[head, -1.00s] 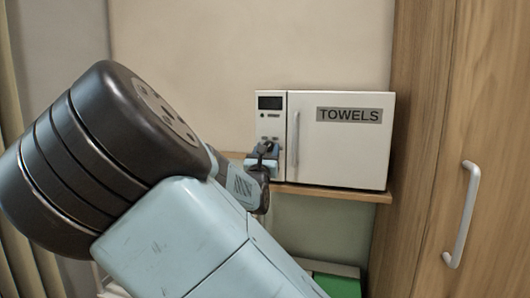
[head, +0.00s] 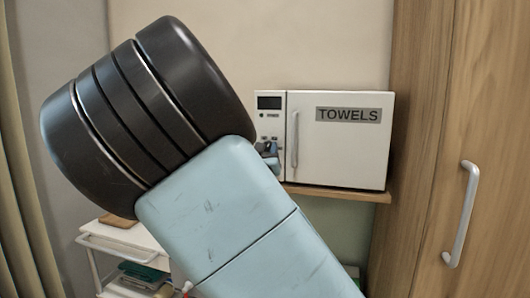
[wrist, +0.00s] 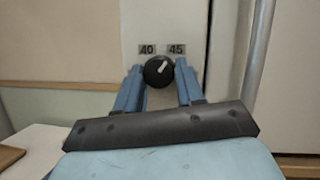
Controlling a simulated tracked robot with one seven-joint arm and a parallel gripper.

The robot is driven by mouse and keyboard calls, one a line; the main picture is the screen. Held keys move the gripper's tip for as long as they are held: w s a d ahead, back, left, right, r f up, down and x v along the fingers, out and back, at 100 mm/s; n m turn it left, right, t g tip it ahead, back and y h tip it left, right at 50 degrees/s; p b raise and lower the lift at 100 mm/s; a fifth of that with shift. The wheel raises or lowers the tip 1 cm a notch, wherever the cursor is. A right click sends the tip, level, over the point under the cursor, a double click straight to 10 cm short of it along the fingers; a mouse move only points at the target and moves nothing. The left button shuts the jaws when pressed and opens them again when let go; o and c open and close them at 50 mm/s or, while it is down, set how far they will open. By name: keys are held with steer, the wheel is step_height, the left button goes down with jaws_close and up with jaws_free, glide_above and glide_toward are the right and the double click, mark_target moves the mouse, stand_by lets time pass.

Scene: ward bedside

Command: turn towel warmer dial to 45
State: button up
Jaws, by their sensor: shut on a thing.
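The white towel warmer (head: 345,150), labelled TOWELS, stands on a wooden shelf. Its round black dial (wrist: 154,75) shows in the wrist view, below the labels 40 (wrist: 147,49) and 45 (wrist: 176,49). The dial's pale pointer (wrist: 163,68) points up and right, towards 45. My gripper (wrist: 159,72) is shut on the dial, with one blue finger on each side of it. In the head view my arm hides most of the gripper and the dial; only a bit of blue finger shows at the panel's lower part.
The warmer's vertical door handle (head: 295,139) is just right of the control panel, close to my gripper. A wooden cabinet with a grey handle (head: 461,214) stands at the right. A white trolley (head: 125,235) stands at the lower left. The wooden shelf (head: 340,193) runs under the warmer.

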steer(key=shift+a, duration=0.15)
steer(key=o, duration=1)
steer(key=shift+o, duration=0.2)
steer(key=v, duration=1.3)
steer(key=shift+s+f, duration=0.25)
steer(key=shift+s, duration=0.1)
